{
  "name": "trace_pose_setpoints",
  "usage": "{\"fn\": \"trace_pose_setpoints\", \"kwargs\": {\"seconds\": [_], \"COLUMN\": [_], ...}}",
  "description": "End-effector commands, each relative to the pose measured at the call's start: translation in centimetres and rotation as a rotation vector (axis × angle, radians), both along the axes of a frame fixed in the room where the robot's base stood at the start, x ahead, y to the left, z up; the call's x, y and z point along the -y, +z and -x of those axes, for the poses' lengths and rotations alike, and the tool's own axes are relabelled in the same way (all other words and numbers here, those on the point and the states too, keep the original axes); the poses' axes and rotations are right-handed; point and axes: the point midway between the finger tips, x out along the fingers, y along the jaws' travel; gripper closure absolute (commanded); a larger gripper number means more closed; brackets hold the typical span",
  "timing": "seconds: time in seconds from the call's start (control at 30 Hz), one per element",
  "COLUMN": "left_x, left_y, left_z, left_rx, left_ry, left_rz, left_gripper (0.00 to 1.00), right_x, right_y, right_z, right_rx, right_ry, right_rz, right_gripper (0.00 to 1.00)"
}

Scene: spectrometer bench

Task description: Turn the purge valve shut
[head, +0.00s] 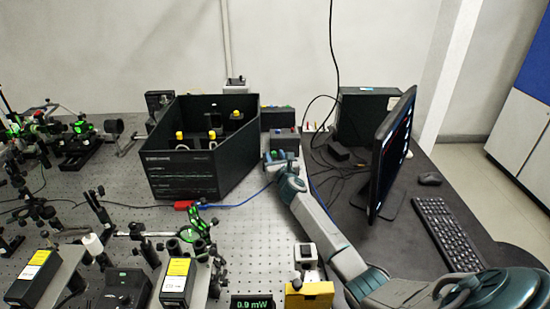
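A small red fitting (183,205) on a blue line lies on the bench in front of the black open-topped box (183,172). It looks like a valve, but it is too small to tell how its handle is turned. My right arm reaches in from the lower right. Its gripper (275,158) is beside the right end of the black box, to the right of the red fitting and apart from it. The fingers are too small to tell whether they are open, and I see nothing clearly held. My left gripper is not in view.
Optics mounts crowd the left and front of the bench. Yellow-labelled boxes (177,280) and a power readout (253,302) stand at the front. A monitor (392,150) and keyboard (448,232) are at the right. Bare perforated bench (255,225) lies between the red fitting and my arm.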

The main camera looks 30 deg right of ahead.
Motion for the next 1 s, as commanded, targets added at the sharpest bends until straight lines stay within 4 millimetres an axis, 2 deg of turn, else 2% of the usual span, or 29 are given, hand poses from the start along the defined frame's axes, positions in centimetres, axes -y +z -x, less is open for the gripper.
{"fn": "trace_pose_setpoints", "kwargs": {"seconds": [0.37,0.57,0.83,1.0], "left_x": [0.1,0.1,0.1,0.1], "left_y": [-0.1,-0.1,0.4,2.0], "left_z": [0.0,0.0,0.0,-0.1], "left_rx": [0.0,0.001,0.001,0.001], "left_ry": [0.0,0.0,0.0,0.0], "left_rz": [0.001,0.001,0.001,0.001], "left_gripper": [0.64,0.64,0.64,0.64], "right_x": [0.1,0.1,0.2,0.3], "right_y": [0.0,0.0,0.2,0.5], "right_z": [-0.5,-0.5,-0.5,-0.6], "right_rx": [0.0,0.0,-0.002,-0.002], "right_ry": [0.0,0.0,0.014,0.073], "right_rz": [0.0,0.0,0.002,0.005], "right_gripper": [0.61,1.0,1.0,1.0]}}
